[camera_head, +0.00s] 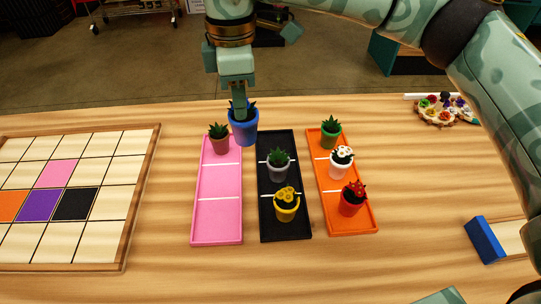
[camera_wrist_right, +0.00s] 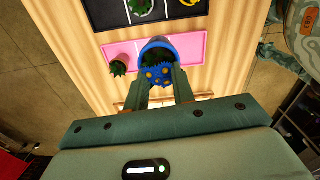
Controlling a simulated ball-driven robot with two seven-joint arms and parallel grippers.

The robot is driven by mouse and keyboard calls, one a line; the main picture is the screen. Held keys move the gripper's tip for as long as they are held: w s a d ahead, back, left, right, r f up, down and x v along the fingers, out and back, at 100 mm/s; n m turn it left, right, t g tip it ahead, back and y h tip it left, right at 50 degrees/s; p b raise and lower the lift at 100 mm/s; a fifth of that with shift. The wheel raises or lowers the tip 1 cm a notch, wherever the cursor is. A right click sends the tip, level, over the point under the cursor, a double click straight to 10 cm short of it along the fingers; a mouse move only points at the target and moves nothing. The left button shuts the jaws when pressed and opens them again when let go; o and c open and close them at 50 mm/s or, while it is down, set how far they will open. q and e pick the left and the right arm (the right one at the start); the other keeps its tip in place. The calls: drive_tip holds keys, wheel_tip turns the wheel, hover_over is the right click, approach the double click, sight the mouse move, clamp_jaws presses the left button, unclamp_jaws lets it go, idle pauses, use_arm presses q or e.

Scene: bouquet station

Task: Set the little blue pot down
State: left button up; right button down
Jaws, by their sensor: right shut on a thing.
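The little blue pot (camera_head: 244,130) hangs from my right gripper (camera_head: 239,106) at the far end of the pink tray (camera_head: 219,226), over its right corner. A brown pot (camera_head: 219,143) with a green plant stands on the far section of the pink tray, left of the blue pot. My left gripper is not in view.
A black tray (camera_head: 285,233) holds a grey pot (camera_head: 279,169) and a yellow pot (camera_head: 286,211). An orange tray (camera_head: 346,226) holds green, white and red pots. A tiled board (camera_head: 98,235) lies left. The near two sections of the pink tray are empty.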

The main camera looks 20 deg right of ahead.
drive_tip(key=s+d+f+m+b, duration=0.2)
drive_tip(key=d+f+m+b, duration=0.15)
drive_tip(key=d+m, duration=0.2)
drive_tip(key=w+d+f+b, duration=0.1)
drive_tip(key=w+f+b, duration=0.1)
drive_tip(key=w+f, duration=0.2)
drive_tip(key=w+d+f+b, duration=0.2)
drive_tip(key=w+f, duration=0.3)
drive_tip(key=w+d+f+b, duration=0.1)
drive_tip(key=w+f+b, duration=0.1)
drive_tip(key=w+f, duration=0.3)
drive_tip(key=shift+d+b, duration=0.15)
drive_tip(key=shift+b, duration=0.15)
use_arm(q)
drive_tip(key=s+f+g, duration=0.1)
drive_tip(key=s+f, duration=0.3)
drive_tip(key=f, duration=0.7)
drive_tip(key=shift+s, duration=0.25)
use_arm(e)
drive_tip(key=shift+r, duration=0.2)
drive_tip(key=shift+s, duration=0.1)
